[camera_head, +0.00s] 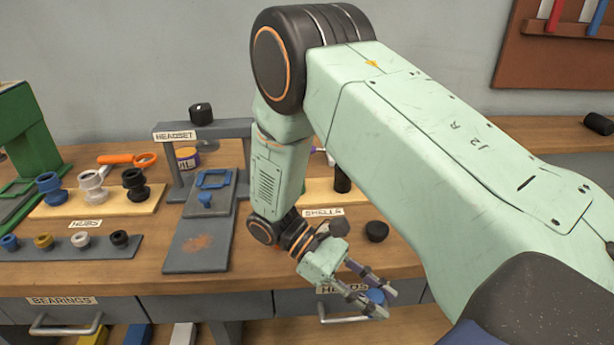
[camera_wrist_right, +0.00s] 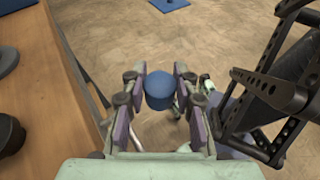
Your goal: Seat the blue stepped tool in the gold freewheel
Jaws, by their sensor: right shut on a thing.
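My right gripper (camera_head: 380,301) hangs low at the bench's front edge, its fingers pointing right and down. It is shut on a blue rounded piece, the blue tool (camera_head: 375,295), partly hidden by the fingers. In the right wrist view the blue tool (camera_wrist_right: 160,90) sits between the two fingers (camera_wrist_right: 160,78), with a rounded top and a body below; I cannot make out its steps. A small gold ring-like part (camera_head: 43,240), which may be the gold freewheel, sits on a grey strip at the left, well away from the gripper. My left gripper is not in view.
Blue, white and black parts stand beside the gold one. Larger hubs stand on a wooden board (camera_head: 110,206) behind. A grey stand (camera_head: 192,262) and headset frame (camera_head: 180,133) stand mid-bench. A black cylinder (camera_head: 376,231) is beside my arm. Floor (camera_wrist_right: 130,40) lies beyond the gripper.

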